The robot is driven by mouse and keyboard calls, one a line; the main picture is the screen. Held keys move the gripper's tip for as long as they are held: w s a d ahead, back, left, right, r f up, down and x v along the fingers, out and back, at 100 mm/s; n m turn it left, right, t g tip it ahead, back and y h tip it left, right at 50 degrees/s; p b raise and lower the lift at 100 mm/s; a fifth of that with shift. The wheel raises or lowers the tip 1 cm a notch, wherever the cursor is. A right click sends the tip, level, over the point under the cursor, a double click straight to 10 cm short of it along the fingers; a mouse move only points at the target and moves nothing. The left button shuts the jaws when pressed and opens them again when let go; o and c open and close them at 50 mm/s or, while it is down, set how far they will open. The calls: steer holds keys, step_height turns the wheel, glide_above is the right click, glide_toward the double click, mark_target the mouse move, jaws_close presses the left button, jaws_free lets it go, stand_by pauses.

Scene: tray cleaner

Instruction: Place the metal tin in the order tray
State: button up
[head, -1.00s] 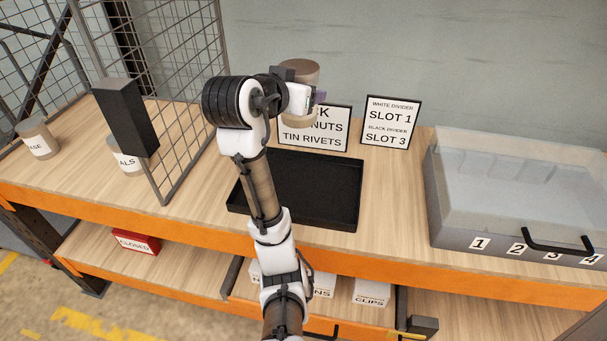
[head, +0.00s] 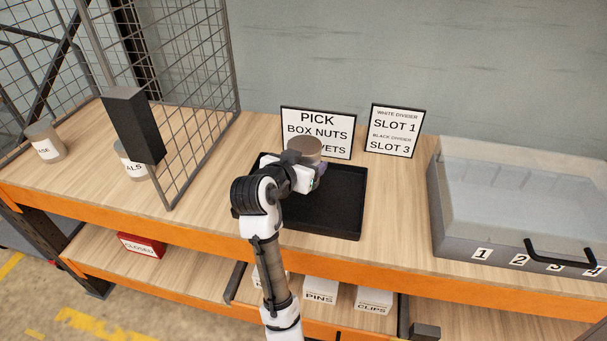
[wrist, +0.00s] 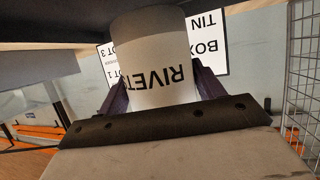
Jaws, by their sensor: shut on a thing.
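The metal tin (head: 305,149) is a round can with a brownish lid in the head view. In the wrist view the tin (wrist: 155,65) shows a pale body with the label "RIVET", upside down, between the two fingers. My gripper (head: 318,172) is shut on the tin. It holds the tin over the back part of the black order tray (head: 330,215); from these views I cannot tell whether the tin touches the tray floor. My arm covers the tray's left part. No other item shows in the tray.
A sign (head: 318,121) reading "PICK BOX NUTS" and a slot sign (head: 394,130) stand behind the tray. A clear-lidded, numbered grey case (head: 510,205) is at right. A wire mesh panel (head: 205,110), a black block (head: 135,125) and two tins are at left. Labelled boxes (head: 320,291) sit below.

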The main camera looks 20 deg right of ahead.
steer(key=shift+f, duration=2)
steer(key=shift+f, duration=0.2)
steer(key=o, duration=1.2)
steer(key=shift+r, duration=0.25)
steer(key=shift+s+a, duration=0.2)
steer(key=shift+a, duration=0.1)
steer(key=b+v, duration=0.1)
steer(key=v, duration=1)
steer(key=shift+s+r, duration=0.15)
